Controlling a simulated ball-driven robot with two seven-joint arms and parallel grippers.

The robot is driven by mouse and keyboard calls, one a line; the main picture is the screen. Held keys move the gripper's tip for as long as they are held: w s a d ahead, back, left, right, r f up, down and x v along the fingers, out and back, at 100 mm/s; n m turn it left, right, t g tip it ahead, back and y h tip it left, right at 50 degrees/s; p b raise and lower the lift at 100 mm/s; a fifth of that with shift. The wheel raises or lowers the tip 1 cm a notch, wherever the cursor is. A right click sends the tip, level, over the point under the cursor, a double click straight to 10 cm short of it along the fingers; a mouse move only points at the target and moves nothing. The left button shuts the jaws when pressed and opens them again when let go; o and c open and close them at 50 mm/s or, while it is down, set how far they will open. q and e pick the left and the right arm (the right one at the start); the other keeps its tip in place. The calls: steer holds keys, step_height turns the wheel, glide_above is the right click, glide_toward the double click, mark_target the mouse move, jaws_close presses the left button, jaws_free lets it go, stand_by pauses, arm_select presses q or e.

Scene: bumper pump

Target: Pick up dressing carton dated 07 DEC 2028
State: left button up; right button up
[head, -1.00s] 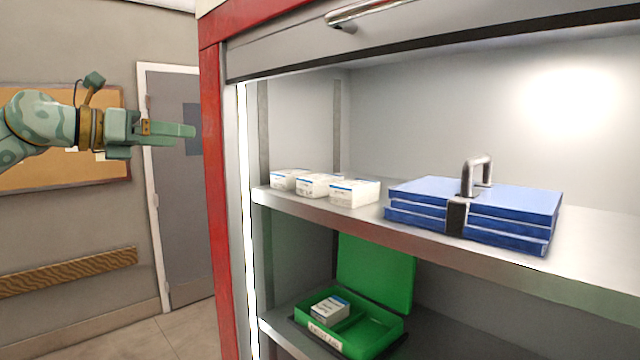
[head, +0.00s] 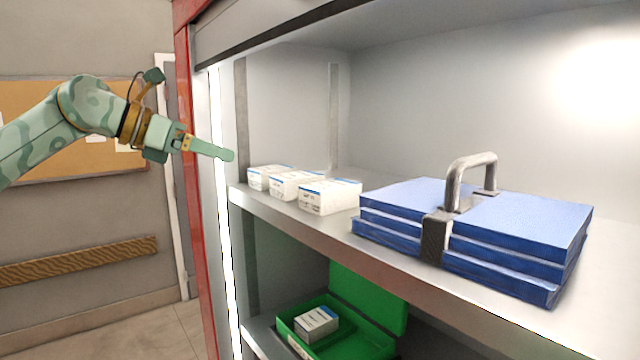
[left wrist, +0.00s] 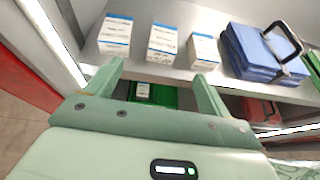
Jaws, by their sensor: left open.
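Three white cartons with blue edges stand in a row on the upper shelf: a left one (head: 267,177), a middle one (head: 296,184) and a right one (head: 330,197). The left wrist view also shows the left (left wrist: 115,35), middle (left wrist: 162,43) and right (left wrist: 204,50) cartons. Their printed dates are too small to read. Another carton (head: 317,323) lies in the open green box below. My left gripper (head: 222,153) is open and empty, in front of the shelf's left end, apart from the cartons. My right gripper is not in view.
A blue stack of flat cases with a grey handle (head: 480,225) stands right of the cartons. The open green box (head: 372,340) is on the lower shelf (head: 262,335). The cabinet's red side post (head: 190,200) stands left of the shelves.

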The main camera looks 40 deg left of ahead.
arm_select(q)
steer(key=p, duration=0.4)
glide_toward(284, 176)
steer(key=p+x, duration=0.1)
steer(key=x, duration=0.3)
steer(key=shift+w+a+p, duration=0.1)
steer(key=shift+w+p, duration=0.25)
steer(key=shift+w, duration=0.15)
steer(key=p+x, duration=0.1)
steer(key=x, duration=0.1)
steer(key=p+x, duration=0.1)
steer(key=x, duration=0.1)
steer(key=shift+d+f+p, duration=0.3)
steer(key=shift+d+p, duration=0.1)
steer(key=shift+d, duration=0.1)
steer(key=shift+w+f, duration=0.2)
steer(key=shift+w, duration=0.1)
steer(key=shift+s, duration=0.25)
steer(key=c, duration=1)
steer(key=shift+c, duration=0.5)
steer(key=shift+w+r, duration=0.1)
